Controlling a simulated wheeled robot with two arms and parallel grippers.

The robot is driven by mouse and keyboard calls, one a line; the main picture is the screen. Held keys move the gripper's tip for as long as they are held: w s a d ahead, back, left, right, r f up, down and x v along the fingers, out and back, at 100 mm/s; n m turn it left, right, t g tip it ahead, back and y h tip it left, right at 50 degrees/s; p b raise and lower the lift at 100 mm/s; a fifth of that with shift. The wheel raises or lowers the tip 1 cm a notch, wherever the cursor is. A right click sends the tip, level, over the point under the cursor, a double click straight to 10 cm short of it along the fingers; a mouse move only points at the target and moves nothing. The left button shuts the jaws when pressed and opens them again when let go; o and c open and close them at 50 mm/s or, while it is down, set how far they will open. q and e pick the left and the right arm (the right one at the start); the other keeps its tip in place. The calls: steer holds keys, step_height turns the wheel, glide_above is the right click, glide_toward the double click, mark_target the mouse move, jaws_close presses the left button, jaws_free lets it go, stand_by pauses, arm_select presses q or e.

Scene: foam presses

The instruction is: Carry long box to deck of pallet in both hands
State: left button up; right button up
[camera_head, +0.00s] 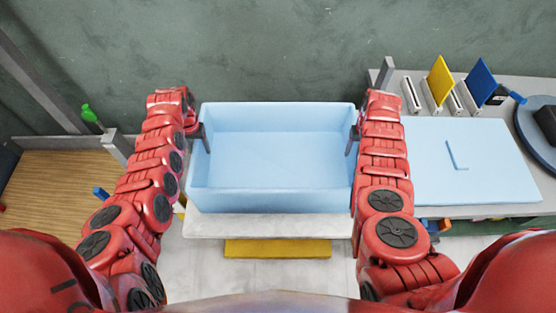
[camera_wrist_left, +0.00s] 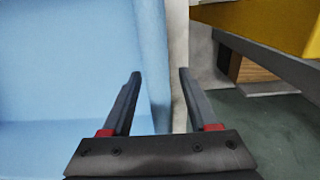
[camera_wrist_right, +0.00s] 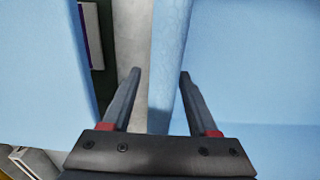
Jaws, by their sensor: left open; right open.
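The long box (camera_head: 270,197) is light blue, open at the top, and sits on a pale stand (camera_head: 205,226) in the middle of the head view. My left gripper (camera_head: 201,134) is at its left wall, open. In the left wrist view, that wall (camera_wrist_left: 153,60) stands between the fingers (camera_wrist_left: 158,78), one inside and one outside. My right gripper (camera_head: 354,139) is open at the right wall. In the right wrist view, the wall (camera_wrist_right: 167,60) lies between the fingers (camera_wrist_right: 160,78). A slatted wooden surface (camera_head: 50,190), seemingly the pallet deck, is at far left.
A light blue slab (camera_head: 480,180) lies on the bench to the right, with yellow (camera_head: 440,80) and blue (camera_head: 481,82) plates behind it. A yellow step (camera_head: 278,249) is below the stand. A grey post (camera_head: 117,147) and rail border the wooden surface. A green wall closes the back.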

arm_select(q)
jaws_close()
arm_select(e)
jaws_close()
